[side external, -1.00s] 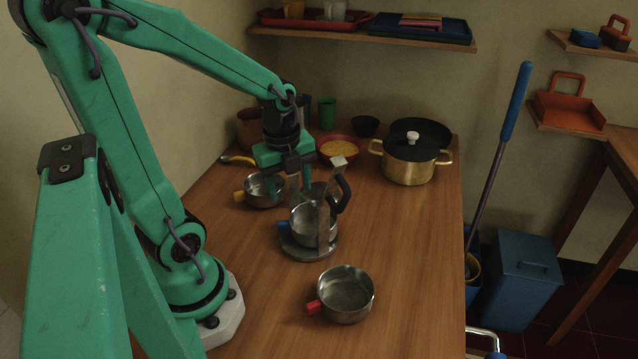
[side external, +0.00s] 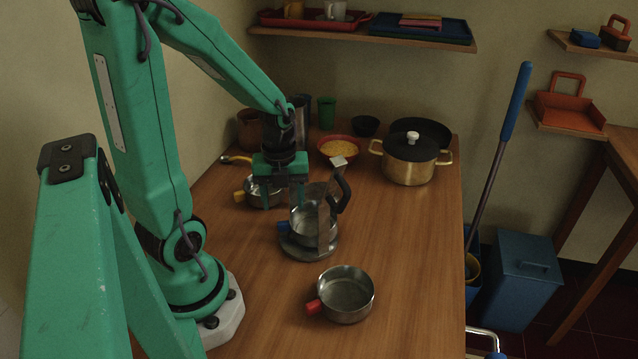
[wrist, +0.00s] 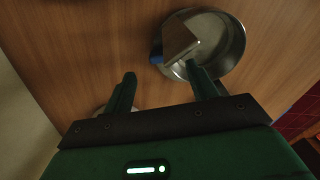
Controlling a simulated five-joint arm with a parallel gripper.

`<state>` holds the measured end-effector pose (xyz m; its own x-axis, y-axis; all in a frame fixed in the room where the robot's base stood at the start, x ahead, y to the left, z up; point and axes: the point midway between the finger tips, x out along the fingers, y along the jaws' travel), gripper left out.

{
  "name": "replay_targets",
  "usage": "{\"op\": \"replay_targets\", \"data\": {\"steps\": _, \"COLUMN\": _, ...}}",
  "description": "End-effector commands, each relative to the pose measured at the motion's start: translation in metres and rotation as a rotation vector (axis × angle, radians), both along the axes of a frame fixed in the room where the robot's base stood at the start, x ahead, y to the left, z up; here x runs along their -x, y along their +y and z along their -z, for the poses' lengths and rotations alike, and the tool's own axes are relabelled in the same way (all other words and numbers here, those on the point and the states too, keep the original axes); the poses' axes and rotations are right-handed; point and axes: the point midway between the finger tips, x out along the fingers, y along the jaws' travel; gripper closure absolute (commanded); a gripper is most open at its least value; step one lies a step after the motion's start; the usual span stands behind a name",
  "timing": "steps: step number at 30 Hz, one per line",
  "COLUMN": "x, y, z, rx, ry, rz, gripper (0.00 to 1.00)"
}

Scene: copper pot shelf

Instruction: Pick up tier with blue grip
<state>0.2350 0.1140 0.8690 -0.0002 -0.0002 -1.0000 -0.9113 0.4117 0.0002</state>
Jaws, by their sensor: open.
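The steel tier with the blue grip (side external: 303,226) stands upright on the round base of a carrier (side external: 322,252). The carrier's metal upright and dark handle (side external: 342,193) rise beside it. The blue grip (side external: 283,228) points left; it also shows in the wrist view (wrist: 156,57). My gripper (side external: 284,206) is open, pointing down, above and slightly left of this tier. In the wrist view my gripper (wrist: 160,72) has its right finger overlapping the tier's near rim (wrist: 236,62) and its left finger over bare wood. Contact cannot be told.
A tier with a yellow grip (side external: 239,197) stands behind and left of my gripper, partly hidden. A tier with a red grip (side external: 346,295) stands in front. A brass pot (side external: 409,162) and a red bowl (side external: 352,141) are behind.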

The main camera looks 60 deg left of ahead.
Motion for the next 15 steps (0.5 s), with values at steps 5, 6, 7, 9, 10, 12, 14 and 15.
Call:
{"op": "replay_targets", "data": {"steps": 5, "x": 0.0, "y": 0.0, "z": 0.008, "rx": 0.0, "ry": 0.0, "rz": 0.0, "gripper": 0.42}}
{"op": "replay_targets", "data": {"steps": 6, "x": 0.0, "y": 0.0, "z": 0.008, "rx": 0.0, "ry": 0.0, "rz": 0.0, "gripper": 0.42}}
{"op": "replay_targets", "data": {"steps": 7, "x": 0.0, "y": 0.0, "z": 0.008, "rx": 0.0, "ry": 0.0, "rz": 0.0, "gripper": 0.42}}
{"op": "replay_targets", "data": {"steps": 9, "x": 0.0, "y": 0.0, "z": 0.008, "rx": 0.0, "ry": 0.0, "rz": 0.0, "gripper": 0.42}}
{"op": "replay_targets", "data": {"steps": 10, "x": 0.0, "y": 0.0, "z": 0.008, "rx": 0.0, "ry": 0.0, "rz": 0.0, "gripper": 0.42}}
{"op": "replay_targets", "data": {"steps": 12, "x": 0.001, "y": 0.0, "z": 0.01, "rx": 0.0, "ry": 0.001, "rz": 0.0, "gripper": 0.42}}
{"op": "replay_targets", "data": {"steps": 14, "x": 0.001, "y": -0.001, "z": 0.013, "rx": 0.001, "ry": 0.002, "rz": -0.001, "gripper": 0.42}}
{"op": "replay_targets", "data": {"steps": 15, "x": 0.001, "y": -0.001, "z": 0.015, "rx": 0.0, "ry": 0.001, "rz": 0.0, "gripper": 0.42}}
